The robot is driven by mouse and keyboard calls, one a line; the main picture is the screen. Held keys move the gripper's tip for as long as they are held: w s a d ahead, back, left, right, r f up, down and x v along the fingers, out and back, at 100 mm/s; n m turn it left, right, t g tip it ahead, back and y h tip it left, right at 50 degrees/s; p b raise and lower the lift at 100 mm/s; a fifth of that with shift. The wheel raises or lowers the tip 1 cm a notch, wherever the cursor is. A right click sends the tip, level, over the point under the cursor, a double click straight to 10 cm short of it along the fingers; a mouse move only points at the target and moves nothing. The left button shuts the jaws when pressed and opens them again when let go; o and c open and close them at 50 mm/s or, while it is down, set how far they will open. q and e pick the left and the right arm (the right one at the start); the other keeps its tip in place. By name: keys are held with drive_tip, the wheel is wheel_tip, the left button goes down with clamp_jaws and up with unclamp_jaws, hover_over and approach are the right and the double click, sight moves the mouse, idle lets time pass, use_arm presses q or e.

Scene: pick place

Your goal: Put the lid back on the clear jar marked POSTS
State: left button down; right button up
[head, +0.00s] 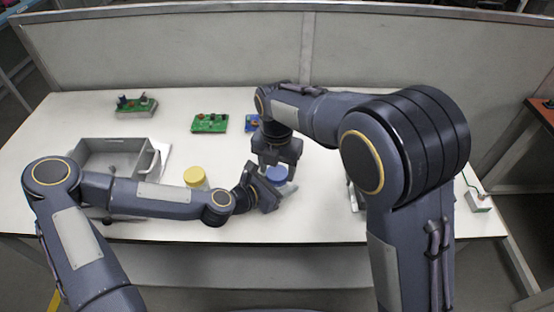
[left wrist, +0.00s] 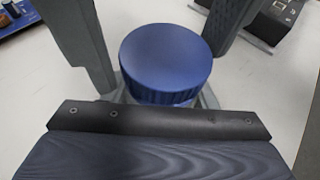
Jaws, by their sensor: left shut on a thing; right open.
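A blue ridged lid (head: 277,174) appears to sit on top of a clear jar (head: 289,188) at the table's front middle. The lid also shows from above in the left wrist view (left wrist: 166,58), level as far as I can tell. My left gripper (head: 272,192) is shut around the jar, with a finger on either side below the lid. My right gripper (head: 281,164) is open just above and behind the lid, pointing down. Most of the jar is hidden by the lid and my left gripper. No POSTS marking is readable.
A yellow-lidded jar (head: 195,176) stands behind my left forearm. A grey bin (head: 110,150) is at the left. Green circuit boards (head: 210,123) (head: 136,104) and a blue board (head: 252,122) lie further back. A dark boxy item shows in the left wrist view (left wrist: 277,22).

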drive_tip(key=c, duration=0.8)
drive_tip(key=m, duration=1)
drive_tip(key=o, duration=1.1)
drive_tip(key=shift+r, duration=2.2)
